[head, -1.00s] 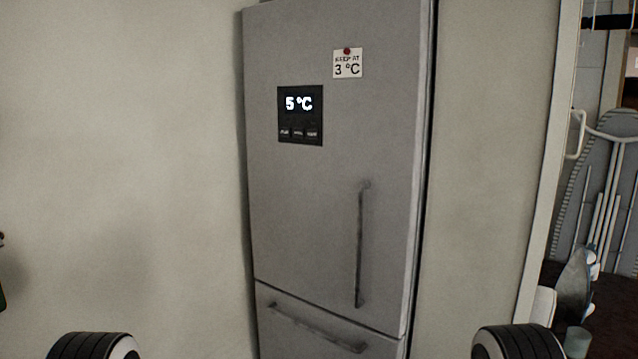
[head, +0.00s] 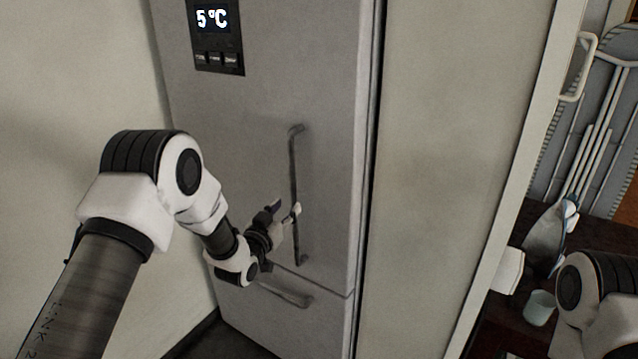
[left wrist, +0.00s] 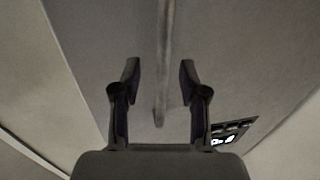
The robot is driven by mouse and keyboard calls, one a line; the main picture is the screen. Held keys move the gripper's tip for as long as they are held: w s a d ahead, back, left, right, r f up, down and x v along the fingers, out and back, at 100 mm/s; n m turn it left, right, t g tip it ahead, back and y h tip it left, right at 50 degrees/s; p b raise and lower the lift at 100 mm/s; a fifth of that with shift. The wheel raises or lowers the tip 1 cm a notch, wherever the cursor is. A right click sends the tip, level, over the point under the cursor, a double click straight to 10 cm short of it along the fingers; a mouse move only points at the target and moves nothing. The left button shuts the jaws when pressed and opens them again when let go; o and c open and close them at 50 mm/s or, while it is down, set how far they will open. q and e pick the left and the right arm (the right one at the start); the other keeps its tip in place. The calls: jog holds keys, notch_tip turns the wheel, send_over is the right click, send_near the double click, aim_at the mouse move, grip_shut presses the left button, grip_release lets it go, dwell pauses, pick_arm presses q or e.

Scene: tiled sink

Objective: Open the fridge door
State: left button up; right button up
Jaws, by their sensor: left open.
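The grey fridge door (head: 260,110) is closed in the head view. Its long vertical bar handle (head: 293,165) is on the door's right side. My left gripper (head: 286,208) is open at the lower half of this handle. In the left wrist view the handle (left wrist: 166,45) runs between the two spread fingers of my left gripper (left wrist: 158,70), a little nearer the right one.
A drawer with a horizontal handle (head: 285,292) lies below the door. A display panel (head: 215,35) reads 5 °C. A pale wall (head: 70,90) is close on the left and a panel (head: 455,120) on the right. A cup (head: 539,308) stands on a dark surface at right.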

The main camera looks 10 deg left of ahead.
aim_at(292, 197)
pick_arm(q)
jog(key=w, duration=0.2)
jog(key=w+p, duration=0.1)
jog(key=w, duration=0.2)
jog(key=shift+w+d+p, duration=0.3)
jog(key=shift+w+d, duration=0.05)
jog(key=shift+w, duration=0.4)
jog(key=shift+s+a+r, duration=0.2)
jog(key=shift+s, duration=0.1)
jog(key=shift+c, duration=0.3)
jog(key=shift+w+f, duration=0.1)
grip_shut()
pick_arm(e)
jog(key=shift+s+a+r, duration=0.1)
jog(key=shift+s+r, duration=0.1)
jog(key=shift+r, duration=0.35)
jog(key=shift+s+a+r, duration=0.1)
jog(key=shift+s+r, duration=0.05)
jog(key=shift+r, duration=0.35)
